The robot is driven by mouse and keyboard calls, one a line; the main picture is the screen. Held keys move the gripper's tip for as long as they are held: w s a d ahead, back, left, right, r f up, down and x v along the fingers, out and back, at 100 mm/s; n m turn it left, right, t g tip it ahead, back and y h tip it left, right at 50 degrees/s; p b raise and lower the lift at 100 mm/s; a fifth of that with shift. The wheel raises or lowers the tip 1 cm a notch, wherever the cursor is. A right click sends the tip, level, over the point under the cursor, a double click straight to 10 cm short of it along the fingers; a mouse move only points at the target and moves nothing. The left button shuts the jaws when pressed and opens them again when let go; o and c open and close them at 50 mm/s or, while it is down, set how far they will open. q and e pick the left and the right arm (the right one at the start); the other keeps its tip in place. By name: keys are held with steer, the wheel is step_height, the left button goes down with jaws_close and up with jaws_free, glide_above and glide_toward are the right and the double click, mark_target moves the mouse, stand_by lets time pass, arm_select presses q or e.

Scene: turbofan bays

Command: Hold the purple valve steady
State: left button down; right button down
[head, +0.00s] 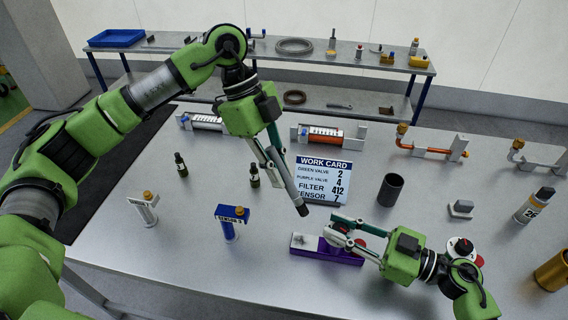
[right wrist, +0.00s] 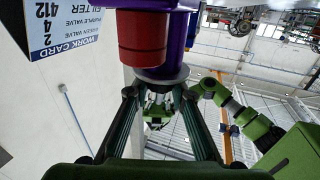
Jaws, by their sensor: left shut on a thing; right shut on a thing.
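The purple valve (head: 343,257) lies on the bench at the front centre, with a pale plate at its left end and a red part beside my fingers. My right gripper (head: 338,233) is shut on the valve from the right. In the right wrist view, its purple body and red cylinder (right wrist: 144,40) stand above the fingers, with a grey disc (right wrist: 160,76) between them. The exact contact is partly hidden. My left gripper (head: 273,158) is shut on a grey rod-like tool (head: 290,188), tilted with its dark tip down, above and left of the valve.
The work card (head: 323,180) stands behind the valve and reads purple valve 4. A dark cup (head: 390,190) and a dial with a red part (head: 462,248) are to the right. A blue sensor stand (head: 231,225) and small bottles (head: 181,165) are left. A shelf (head: 340,57) stands behind.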

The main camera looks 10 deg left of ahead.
arm_select(q)
step_height(320, 180, down, 7)
steer(key=shift+g, duration=0.4)
stand_by(0.9)
steer(key=shift+a, duration=0.1)
stand_by(0.4)
steer(key=shift+f, duration=0.35)
steer(key=shift+f, duration=0.8)
stand_by(1.1)
